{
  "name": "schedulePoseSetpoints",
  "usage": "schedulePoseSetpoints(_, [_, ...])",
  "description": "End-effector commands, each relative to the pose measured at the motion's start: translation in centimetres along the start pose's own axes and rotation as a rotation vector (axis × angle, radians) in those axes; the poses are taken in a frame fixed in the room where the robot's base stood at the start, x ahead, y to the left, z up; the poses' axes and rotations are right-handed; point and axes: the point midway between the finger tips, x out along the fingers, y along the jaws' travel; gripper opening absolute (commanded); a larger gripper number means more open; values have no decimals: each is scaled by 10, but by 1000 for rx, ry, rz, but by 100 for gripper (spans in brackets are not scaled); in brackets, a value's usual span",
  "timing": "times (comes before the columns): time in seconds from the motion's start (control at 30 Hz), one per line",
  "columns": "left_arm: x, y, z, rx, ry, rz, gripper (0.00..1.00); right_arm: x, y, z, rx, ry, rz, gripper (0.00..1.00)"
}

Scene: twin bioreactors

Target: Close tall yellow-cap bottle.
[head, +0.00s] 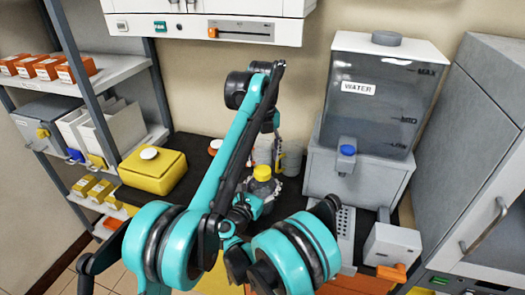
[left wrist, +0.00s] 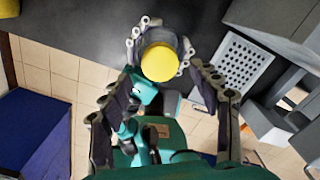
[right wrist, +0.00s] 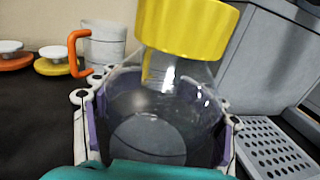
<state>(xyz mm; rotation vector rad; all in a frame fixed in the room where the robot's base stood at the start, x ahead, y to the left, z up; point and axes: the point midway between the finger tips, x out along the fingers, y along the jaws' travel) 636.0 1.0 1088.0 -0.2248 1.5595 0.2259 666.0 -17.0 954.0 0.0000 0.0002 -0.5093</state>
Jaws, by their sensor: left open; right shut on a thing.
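The bottle has a clear, round body (right wrist: 160,120) and a ribbed yellow cap (right wrist: 187,25). The cap sits at the top of the neck, part of which shows below it; I cannot tell how tight it is. The cap also shows in the head view (head: 262,173) and from above in the left wrist view (left wrist: 160,62). My right gripper (right wrist: 158,130) is shut around the bottle's body and holds it roughly upright. My left gripper (left wrist: 161,72) is open above the bottle, with its fingers spread on either side of the cap, apparently apart from it.
A water tank (head: 375,95) on a grey stand is right of the bottle. A perforated grey tray (head: 344,235) lies in front of it. A yellow box (head: 152,172) with a white lid stands left. A white cup with an orange handle (right wrist: 103,45) is behind the bottle.

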Motion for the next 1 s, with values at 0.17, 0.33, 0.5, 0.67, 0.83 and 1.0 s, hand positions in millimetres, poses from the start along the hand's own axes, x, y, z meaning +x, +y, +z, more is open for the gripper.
schedulePoseSetpoints(0.17, [-3,0,0,-408,0,0,62,0,0,0,0,0,0,0])
schedulePoseSetpoints(0.33, [-7,0,0,-829,0,0,62,0,0,0,0,0,0,0])
schedulePoseSetpoints(0.5, [-10,0,0,-1249,0,0,62,0,0,0,0,0,0,0])
schedulePoseSetpoints(0.67, [-13,0,0,-1646,0,0,62,0,0,0,0,0,0,0])
schedulePoseSetpoints(0.83, [-16,0,0,-2066,0,0,62,0,0,0,0,0,0,0])
schedulePoseSetpoints(1.0, [-19,0,0,-2487,0,0,62,0,0,0,0,0,0,0])
